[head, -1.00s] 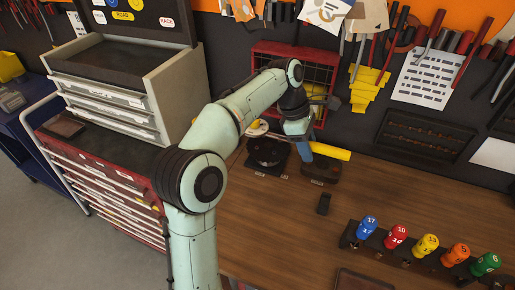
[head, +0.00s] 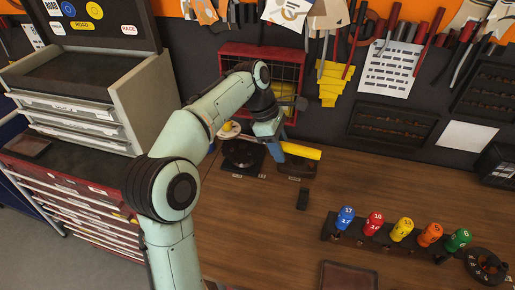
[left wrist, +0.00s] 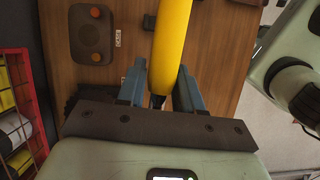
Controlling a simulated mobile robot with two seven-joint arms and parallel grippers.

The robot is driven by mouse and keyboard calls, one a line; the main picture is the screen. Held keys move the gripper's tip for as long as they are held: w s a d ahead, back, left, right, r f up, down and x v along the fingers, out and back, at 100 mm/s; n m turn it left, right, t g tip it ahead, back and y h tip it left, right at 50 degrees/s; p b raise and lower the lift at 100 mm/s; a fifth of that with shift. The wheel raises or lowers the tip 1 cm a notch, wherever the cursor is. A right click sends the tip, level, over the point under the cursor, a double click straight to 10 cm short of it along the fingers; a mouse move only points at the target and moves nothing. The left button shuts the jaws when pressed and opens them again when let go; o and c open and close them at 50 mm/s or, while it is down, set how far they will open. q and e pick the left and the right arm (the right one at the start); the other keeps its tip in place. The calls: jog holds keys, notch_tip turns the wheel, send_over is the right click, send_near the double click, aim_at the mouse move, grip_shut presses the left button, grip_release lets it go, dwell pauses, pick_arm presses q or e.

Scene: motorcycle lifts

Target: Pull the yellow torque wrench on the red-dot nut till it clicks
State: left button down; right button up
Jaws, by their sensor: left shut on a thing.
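The yellow torque wrench (head: 301,151) shows as a yellow handle to the right of my left gripper (head: 272,138), over the back of the bench. In the left wrist view, my left gripper (left wrist: 158,88) has its blue fingers on both sides of the yellow wrench (left wrist: 172,40), shut on it. A dark round fixture (head: 243,153) on a flat base sits on the bench left of and below the gripper. The red-dot nut cannot be made out. My right gripper is in neither view.
A dark block (head: 298,167) lies near the wrench; its orange knobs show in the left wrist view (left wrist: 94,35). A red wire rack (head: 232,64) stands behind my left arm. A rack of coloured numbered handles (head: 374,224) is at front right. The middle bench is mostly clear.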

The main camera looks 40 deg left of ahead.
pick_arm(q)
jog(key=s+f+m+g+b, duration=0.1)
jog(key=s+f+m+g, duration=0.2)
jog(key=s+f+m, duration=0.2)
notch_tip(320, 180, down, 5)
jog(key=m, duration=0.3)
jog(key=shift+s, duration=0.35)
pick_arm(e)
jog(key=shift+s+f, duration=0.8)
pick_arm(q)
jog(key=shift+w, duration=0.1)
jog(key=shift+d+f, duration=0.1)
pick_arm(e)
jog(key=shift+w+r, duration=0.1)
pick_arm(q)
jog(key=shift+f, duration=0.8)
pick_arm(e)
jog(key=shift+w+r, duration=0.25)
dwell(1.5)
pick_arm(q)
jog(key=shift+s, duration=0.2)
